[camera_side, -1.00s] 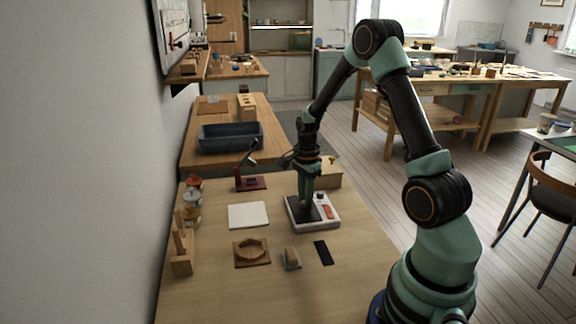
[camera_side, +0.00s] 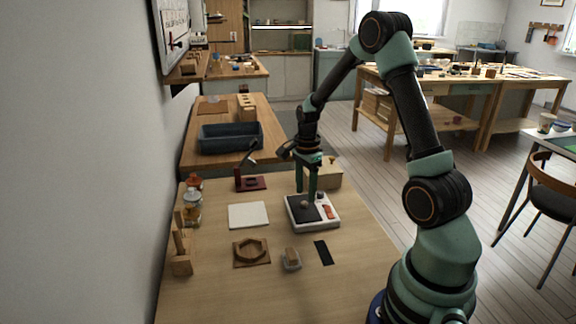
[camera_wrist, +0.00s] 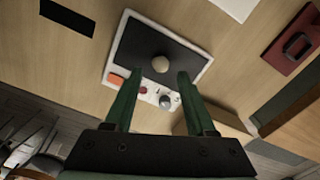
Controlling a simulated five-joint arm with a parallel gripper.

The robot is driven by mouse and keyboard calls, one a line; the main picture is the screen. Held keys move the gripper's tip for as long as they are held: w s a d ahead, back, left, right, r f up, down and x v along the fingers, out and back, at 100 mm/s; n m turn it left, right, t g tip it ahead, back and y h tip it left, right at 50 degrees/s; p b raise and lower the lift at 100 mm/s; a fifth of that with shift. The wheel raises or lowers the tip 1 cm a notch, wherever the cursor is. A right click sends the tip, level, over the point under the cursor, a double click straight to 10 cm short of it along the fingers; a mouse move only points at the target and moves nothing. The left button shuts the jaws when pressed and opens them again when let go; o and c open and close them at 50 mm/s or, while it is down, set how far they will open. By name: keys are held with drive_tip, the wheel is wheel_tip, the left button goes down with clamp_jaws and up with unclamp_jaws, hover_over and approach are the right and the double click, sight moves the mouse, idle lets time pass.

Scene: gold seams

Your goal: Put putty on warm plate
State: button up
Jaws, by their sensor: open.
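The warm plate (camera_side: 298,218) is a white-edged device with a dark top, a red switch and a knob, standing on the table. The putty, a small pale brown ball (camera_side: 304,204), rests on its dark surface; it also shows in the wrist view (camera_wrist: 160,64). My gripper (camera_side: 306,196) is above the plate with its green fingers pointing down. In the wrist view my gripper (camera_wrist: 154,80) has its fingers spread wide, with the ball beyond the tips and between them, touching neither finger.
A dark red stand (camera_side: 251,184) and a wooden box (camera_side: 328,177) are behind. Jars (camera_side: 192,208) line the left.

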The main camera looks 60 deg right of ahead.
sight(305, 202)
wheel_tip(305, 202, up, 9)
drive_tip(key=s+a+r+n+t, duration=0.2)
drive_tip(key=a+r+n, duration=0.1)
drive_tip(key=a+n, duration=0.4)
drive_tip(key=s+a+r+n+t, duration=0.1)
drive_tip(key=s+a+r+n, duration=0.2)
drive_tip(key=a+n, duration=0.4)
drive_tip(key=s+a+r+n+t, duration=0.2)
drive_tip(key=a+r+n, duration=0.2)
drive_tip(key=a+n, duration=0.3)
drive_tip(key=shift+s+a+n+t, duration=0.25)
drive_tip(key=shift+n+t, duration=0.05)
drive_tip(key=shift+n, duration=0.4)
